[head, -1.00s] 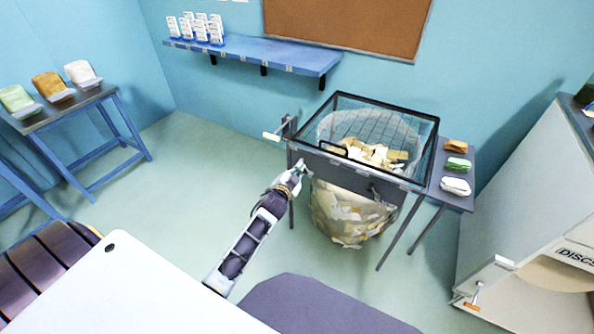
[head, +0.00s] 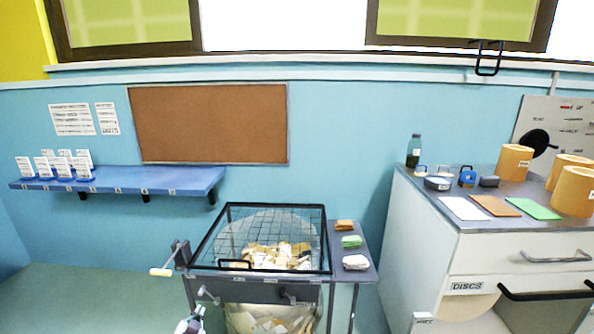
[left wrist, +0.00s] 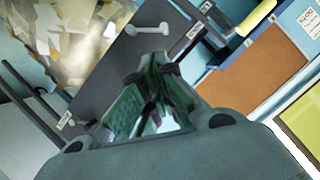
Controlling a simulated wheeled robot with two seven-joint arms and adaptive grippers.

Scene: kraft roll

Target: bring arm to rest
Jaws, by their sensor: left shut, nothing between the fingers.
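My left gripper (head: 190,322) shows only at the bottom edge of the head view, in front of the lower left of the mesh-topped bin. In the left wrist view my left gripper (left wrist: 152,72) points at the bin's dark front panel (left wrist: 112,55). Its green-padded fingers come together at the tips, with nothing between them. A small light handle (left wrist: 149,29) on the panel lies beyond the fingertips. The rest of my left arm is out of the head view. My right gripper is in neither view.
The bin (head: 258,265) holds paper scraps under its mesh lid, with a crank handle (head: 162,271) sticking out at its left. A side shelf (head: 363,274) with small stacks adjoins its right. A white cabinet (head: 400,245) stands farther right. A blue wall shelf (head: 125,180) holds cards.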

